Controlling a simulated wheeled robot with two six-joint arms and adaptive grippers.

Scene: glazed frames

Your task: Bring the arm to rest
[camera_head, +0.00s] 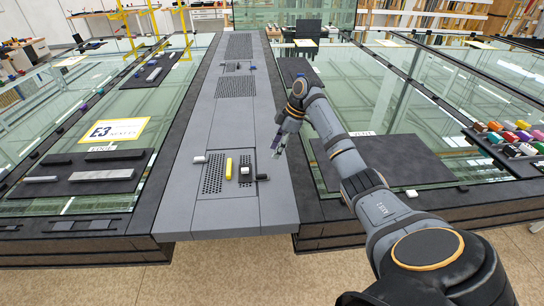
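My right arm reaches in from the lower right. Its gripper (278,145) hangs over the right edge of the grey central panel (225,208), pointing down and to the left. The fingers are small and dark, with a purplish patch near them. I cannot tell whether they are open or shut. No held thing can be made out. My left gripper is not in view.
On the panel near the gripper are a yellow bar (229,168), a white block (199,159) and a black piece (262,177). Dark mats lie left (75,187) and right (415,160) on glass. Coloured blocks (523,125) stand far right. The panel's front is clear.

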